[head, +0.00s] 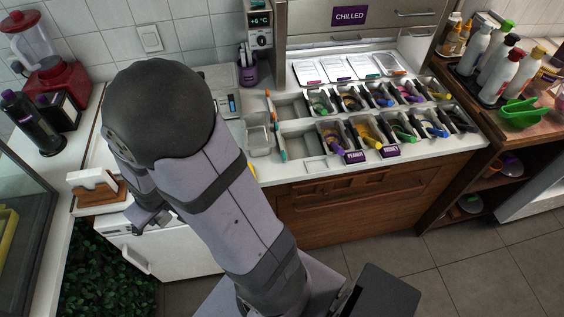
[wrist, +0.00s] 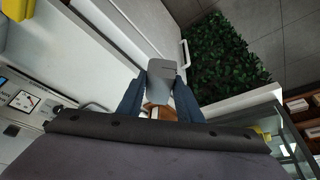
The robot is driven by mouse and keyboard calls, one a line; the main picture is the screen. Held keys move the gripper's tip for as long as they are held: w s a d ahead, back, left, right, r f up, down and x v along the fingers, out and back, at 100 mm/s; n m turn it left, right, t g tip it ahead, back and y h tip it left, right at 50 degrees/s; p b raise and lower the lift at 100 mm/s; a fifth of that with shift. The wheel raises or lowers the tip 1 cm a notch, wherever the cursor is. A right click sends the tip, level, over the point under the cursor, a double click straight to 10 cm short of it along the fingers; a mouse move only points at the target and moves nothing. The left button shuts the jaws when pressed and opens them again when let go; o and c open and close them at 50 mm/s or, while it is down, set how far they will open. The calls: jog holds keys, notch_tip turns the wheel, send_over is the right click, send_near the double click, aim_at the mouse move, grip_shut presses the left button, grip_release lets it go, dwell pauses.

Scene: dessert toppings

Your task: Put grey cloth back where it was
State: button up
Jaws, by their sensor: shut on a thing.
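The grey cloth (wrist: 161,72) shows in the wrist view between the two dark fingers of my gripper (wrist: 160,88), which is shut on it. The cloth hangs past the fingertips above the white counter edge. In the head view my gripper (head: 146,218) is at the left, beside the wooden napkin holder and over the front of the white counter. My arm hides much of the counter there, and I cannot make out the cloth clearly in that view.
The wooden holder (head: 108,196) with white napkins (head: 92,179) stands just left of my gripper. A red blender (head: 55,80) and dark bottles (head: 30,120) are behind it. Green foliage (wrist: 220,60) lies below the counter edge. Topping bins (head: 370,130) fill the right counter.

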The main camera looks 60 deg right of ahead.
jog(key=s+d+f+m+h+b, duration=0.1)
jog(key=s+d+f+m+b, duration=0.15)
jog(key=d, duration=0.75)
jog(key=s+d+f+m+h+b, duration=0.1)
jog(key=s+d+f+m+b, duration=0.2)
jog(key=d, duration=0.8)
jog(key=s+d+r+m+b, duration=0.1)
jog(key=s+d+r+b, duration=0.1)
jog(key=d, duration=0.5)
jog(key=s+d+r+m+g+h+b, duration=0.1)
jog(key=s+d+r+m+b, duration=0.1)
jog(key=d, duration=0.5)
jog(key=shift+s+r+b, duration=0.2)
jog(key=shift+s+b, duration=0.2)
jog(key=shift+s, duration=0.15)
notch_tip(320, 180, down, 5)
jog(key=shift+f+p, duration=0.15)
jog(key=shift+p, duration=0.15)
jog(key=shift+f+b, duration=0.35)
jog(key=shift+f, duration=2.05)
